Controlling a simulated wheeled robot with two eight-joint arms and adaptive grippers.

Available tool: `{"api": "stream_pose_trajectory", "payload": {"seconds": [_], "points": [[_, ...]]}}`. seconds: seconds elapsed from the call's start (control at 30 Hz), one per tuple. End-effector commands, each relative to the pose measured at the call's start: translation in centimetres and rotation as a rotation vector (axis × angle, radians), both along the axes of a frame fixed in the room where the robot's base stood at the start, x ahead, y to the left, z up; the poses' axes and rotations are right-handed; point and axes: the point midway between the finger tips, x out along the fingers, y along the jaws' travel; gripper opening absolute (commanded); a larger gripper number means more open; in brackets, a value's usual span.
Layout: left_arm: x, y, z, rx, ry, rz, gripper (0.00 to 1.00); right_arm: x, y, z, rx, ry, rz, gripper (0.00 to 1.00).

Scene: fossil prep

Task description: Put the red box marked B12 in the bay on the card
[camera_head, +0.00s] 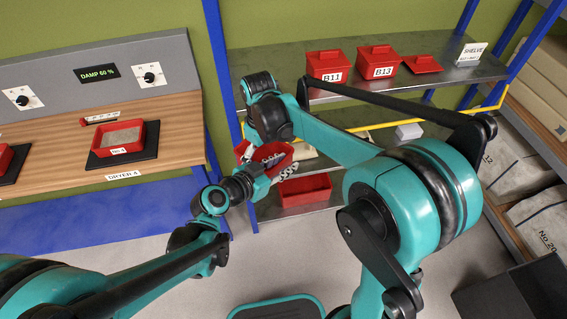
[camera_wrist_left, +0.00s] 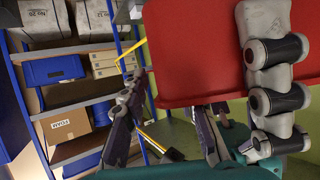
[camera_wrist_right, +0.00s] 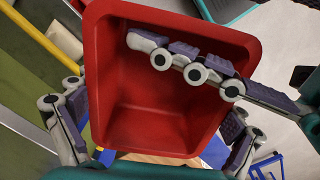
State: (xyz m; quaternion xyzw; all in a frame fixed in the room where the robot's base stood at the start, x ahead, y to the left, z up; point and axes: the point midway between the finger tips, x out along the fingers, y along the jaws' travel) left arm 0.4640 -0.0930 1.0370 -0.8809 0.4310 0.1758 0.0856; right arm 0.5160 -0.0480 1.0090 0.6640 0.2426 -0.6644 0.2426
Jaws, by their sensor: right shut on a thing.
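A red open box (camera_head: 262,153) is held in the air in front of the shelving; no label on it shows. My right gripper (camera_wrist_right: 150,140) is shut on it, fingers along its outside. My left gripper (camera_head: 255,172) is at the same box with its fingers apart; one finger reaches over the box opening in the right wrist view. The box also fills the upper right of the left wrist view (camera_wrist_left: 205,50). Red boxes B11 (camera_head: 327,65) and B13 (camera_head: 379,61) stand on the upper shelf, a narrow gap between them. A card (camera_head: 471,53) reads SHELVE; its lower line is too small.
A flat red piece (camera_head: 422,63) lies on the upper shelf (camera_head: 465,70), right of B13. A red tray (camera_head: 305,191) is on a lower shelf. A red tray (camera_head: 120,137) sits on a black pad at the bench, left. My right arm crosses before the shelves.

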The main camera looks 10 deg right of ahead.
Motion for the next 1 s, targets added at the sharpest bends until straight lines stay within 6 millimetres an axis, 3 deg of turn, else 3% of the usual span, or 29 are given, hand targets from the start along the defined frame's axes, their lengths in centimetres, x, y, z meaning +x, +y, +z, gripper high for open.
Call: {"api": "stream_pose_trajectory", "payload": {"seconds": [0.2, 0.3, 0.5, 0.53, 0.87, 1.0], "points": [[0.0, 0.0, 0.0, 0.000, 0.000, 0.000, 0.26, 0.0, 0.0, 0.0, 0.000, 0.000, 0.000, 0.60], [0.0, 0.0, 0.0, 0.000, 0.000, 0.000, 0.00, 0.0, 0.0, 0.0, 0.000, 0.000, 0.000, 0.60], [-0.1, -0.1, 0.0, -0.001, 0.001, -0.004, 0.00, 0.1, 0.1, 0.0, 0.002, -0.002, 0.001, 0.60], [-0.1, -0.1, 0.0, -0.001, 0.002, -0.005, 0.00, 0.1, 0.1, 0.0, 0.002, -0.004, 0.002, 1.00], [0.0, 0.0, 0.0, 0.000, 0.000, -0.001, 0.00, 0.0, 0.0, 0.2, 0.001, -0.001, 0.000, 1.00], [0.0, 0.0, 0.0, 0.000, 0.000, -0.001, 0.00, 0.0, 0.0, 1.6, 0.001, -0.001, 0.000, 1.00]]}}
